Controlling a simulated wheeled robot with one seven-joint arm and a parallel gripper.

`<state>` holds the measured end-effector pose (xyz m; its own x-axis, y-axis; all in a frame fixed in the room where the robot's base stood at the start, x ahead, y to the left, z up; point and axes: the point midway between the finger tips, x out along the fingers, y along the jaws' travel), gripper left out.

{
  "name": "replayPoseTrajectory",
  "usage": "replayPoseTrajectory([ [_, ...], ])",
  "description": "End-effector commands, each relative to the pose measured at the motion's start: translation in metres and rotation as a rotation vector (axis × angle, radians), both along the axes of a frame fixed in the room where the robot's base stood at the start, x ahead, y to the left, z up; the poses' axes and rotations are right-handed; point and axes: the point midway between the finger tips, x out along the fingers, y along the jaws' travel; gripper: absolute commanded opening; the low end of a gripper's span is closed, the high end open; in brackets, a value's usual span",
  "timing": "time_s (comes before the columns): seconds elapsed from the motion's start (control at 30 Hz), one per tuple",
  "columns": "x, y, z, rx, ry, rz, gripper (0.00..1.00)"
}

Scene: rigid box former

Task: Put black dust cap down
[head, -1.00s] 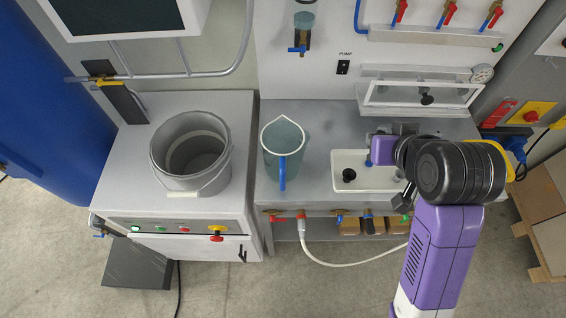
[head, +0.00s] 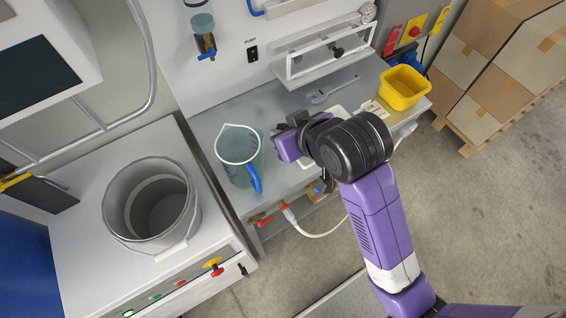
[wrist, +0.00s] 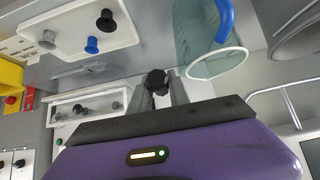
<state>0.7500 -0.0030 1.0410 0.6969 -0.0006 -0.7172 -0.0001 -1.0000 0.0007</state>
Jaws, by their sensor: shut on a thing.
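My gripper (wrist: 159,88) is shut on the black dust cap (wrist: 157,79), which shows between the two grey fingertips in the wrist view. In the head view my gripper (head: 290,132) hangs over the grey bench, just right of the clear jug, and hides the cap. A white tray (wrist: 72,22) lies at the upper left of the wrist view, apart from the held cap. It bears a black knob-like piece (wrist: 105,20), a blue one (wrist: 92,45) and a grey one (wrist: 47,38). In the head view my arm covers most of the tray.
The clear jug (head: 238,146) with a blue handle stands close to my gripper; it also shows in the wrist view (wrist: 200,40). A yellow bin (head: 404,88) and a grey wrench-like tool (head: 334,90) are on the bench's right. A grey bucket (head: 150,205) stands left.

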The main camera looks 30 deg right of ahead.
Motion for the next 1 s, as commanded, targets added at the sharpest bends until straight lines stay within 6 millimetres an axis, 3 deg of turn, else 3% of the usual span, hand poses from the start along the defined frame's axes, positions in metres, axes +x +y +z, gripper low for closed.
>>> replayPoseTrajectory([
  [0.03, -0.001, 0.000, -0.016, 0.000, 0.008, 0.000, 0.00],
  [0.2, -0.001, 0.000, -0.056, 0.000, 0.006, 0.000, 0.00],
  [0.37, -0.001, 0.000, -0.086, 0.000, 0.004, 0.000, 0.00],
  [0.6, 0.000, 0.000, -0.105, 0.000, 0.001, 0.000, 0.00],
  [0.8, -0.001, 0.000, -0.134, 0.000, 0.004, 0.000, 0.00],
  [1.0, 0.000, 0.000, -0.144, 0.000, -0.001, 0.000, 0.00],
])
